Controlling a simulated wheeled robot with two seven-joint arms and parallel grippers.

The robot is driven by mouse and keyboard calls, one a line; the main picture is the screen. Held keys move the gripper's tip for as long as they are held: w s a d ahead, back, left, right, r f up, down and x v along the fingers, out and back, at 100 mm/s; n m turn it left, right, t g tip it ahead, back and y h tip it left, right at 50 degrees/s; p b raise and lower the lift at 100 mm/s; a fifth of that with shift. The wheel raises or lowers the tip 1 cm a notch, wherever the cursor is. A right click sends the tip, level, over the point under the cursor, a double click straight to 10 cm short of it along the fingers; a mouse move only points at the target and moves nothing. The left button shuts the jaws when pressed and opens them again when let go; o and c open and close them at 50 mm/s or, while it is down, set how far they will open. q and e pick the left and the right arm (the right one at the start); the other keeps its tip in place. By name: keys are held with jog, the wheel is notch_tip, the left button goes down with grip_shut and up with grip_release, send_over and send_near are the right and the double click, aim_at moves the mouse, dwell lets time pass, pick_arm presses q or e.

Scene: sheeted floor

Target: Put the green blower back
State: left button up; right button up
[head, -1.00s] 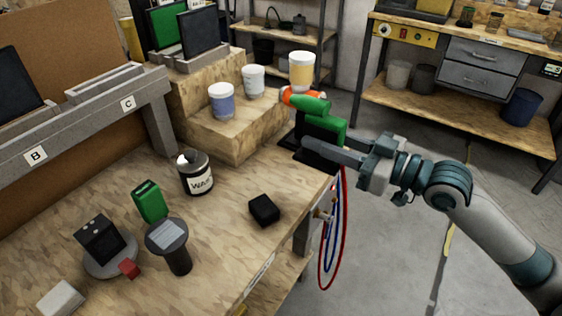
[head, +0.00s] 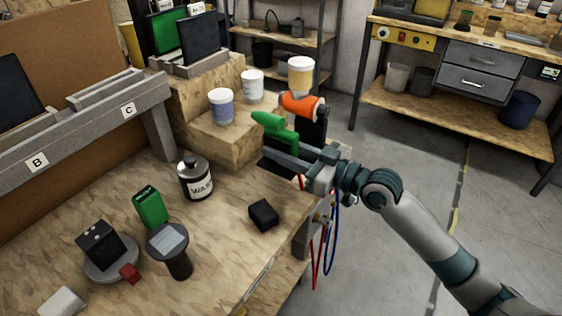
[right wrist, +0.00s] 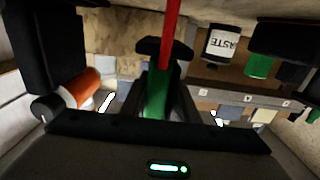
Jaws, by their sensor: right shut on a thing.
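The green blower (head: 281,141) is in the head view, near the right edge of the workbench, with its nozzle pointing up and to the left. My right gripper (head: 285,157) is shut on its lower part. In the right wrist view the green body (right wrist: 157,103) shows between the two fingers. A dark flat shape lies below the blower; I cannot tell whether it is the blower's base or a holder, or whether the two touch. An orange tool (head: 302,105) with a black body stands just right of and behind the blower. My left gripper is not in view.
A wooden step block (head: 212,144) with white-lidded jars stands behind left. A waste can (head: 195,182), a black box (head: 263,215), a green box (head: 150,207) and a dark round-topped stand (head: 167,239) are on the bench. Red and blue cables hang at its right edge.

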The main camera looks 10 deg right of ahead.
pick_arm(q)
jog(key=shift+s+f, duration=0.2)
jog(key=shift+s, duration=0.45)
pick_arm(e)
jog(key=shift+f, duration=1.6)
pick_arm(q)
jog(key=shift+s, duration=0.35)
pick_arm(e)
jog(key=shift+f, duration=0.35)
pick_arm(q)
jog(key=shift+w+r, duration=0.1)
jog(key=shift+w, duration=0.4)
pick_arm(e)
jog(key=shift+f, duration=0.15)
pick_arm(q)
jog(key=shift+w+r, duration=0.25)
pick_arm(e)
jog(key=o, duration=0.7)
jog(key=shift+c, duration=0.2)
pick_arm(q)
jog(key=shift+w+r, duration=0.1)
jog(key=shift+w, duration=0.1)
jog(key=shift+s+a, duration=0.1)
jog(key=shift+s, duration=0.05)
